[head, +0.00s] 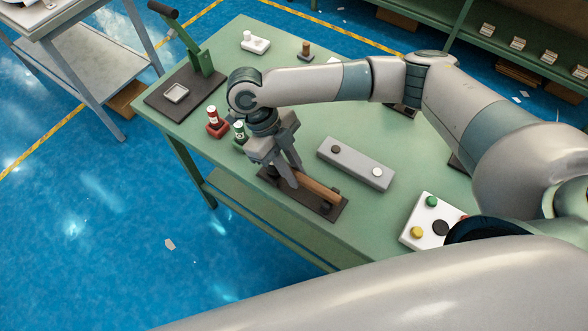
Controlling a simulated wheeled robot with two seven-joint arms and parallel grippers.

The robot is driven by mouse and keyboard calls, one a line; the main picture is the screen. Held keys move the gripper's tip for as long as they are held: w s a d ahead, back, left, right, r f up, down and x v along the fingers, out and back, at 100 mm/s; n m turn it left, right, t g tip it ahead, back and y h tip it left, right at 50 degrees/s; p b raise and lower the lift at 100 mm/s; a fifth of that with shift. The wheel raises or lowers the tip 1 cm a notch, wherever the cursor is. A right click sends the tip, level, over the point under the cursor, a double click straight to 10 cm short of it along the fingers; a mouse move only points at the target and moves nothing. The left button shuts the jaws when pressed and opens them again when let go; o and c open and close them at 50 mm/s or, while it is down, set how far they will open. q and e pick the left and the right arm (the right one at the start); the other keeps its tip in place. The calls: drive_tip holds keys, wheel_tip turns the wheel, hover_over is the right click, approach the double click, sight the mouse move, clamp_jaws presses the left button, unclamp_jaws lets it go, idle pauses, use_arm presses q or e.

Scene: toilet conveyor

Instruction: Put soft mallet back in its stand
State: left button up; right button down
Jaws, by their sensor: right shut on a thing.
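The soft mallet shows as a brown wooden handle (320,189) at the near edge of the green table. My right gripper (287,178) points down and is shut on the mallet near the left end of the visible handle. The gripper hides part of the mallet, and I cannot make out its head clearly. A dark flat plate, which looks like the stand (325,211), lies directly below the mallet. I cannot tell whether the mallet touches it. My left gripper is out of view.
A grey box with two buttons (355,163) lies just right of the mallet. Red (215,122) and green (239,132) bottles stand left of my gripper. A green lever press (197,58) is at the far left. A white button panel (424,214) lies at the right.

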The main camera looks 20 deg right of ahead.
idle(0.3)
drive_tip(key=c, duration=1.6)
unclamp_jaws()
drive_tip(key=shift+w+a+r, duration=0.15)
drive_tip(key=shift+w+r, duration=0.1)
drive_tip(key=shift+r, duration=0.15)
drive_tip(key=b+v, duration=0.4)
drive_tip(key=v, duration=1.2)
drive_tip(key=shift+r, duration=0.2)
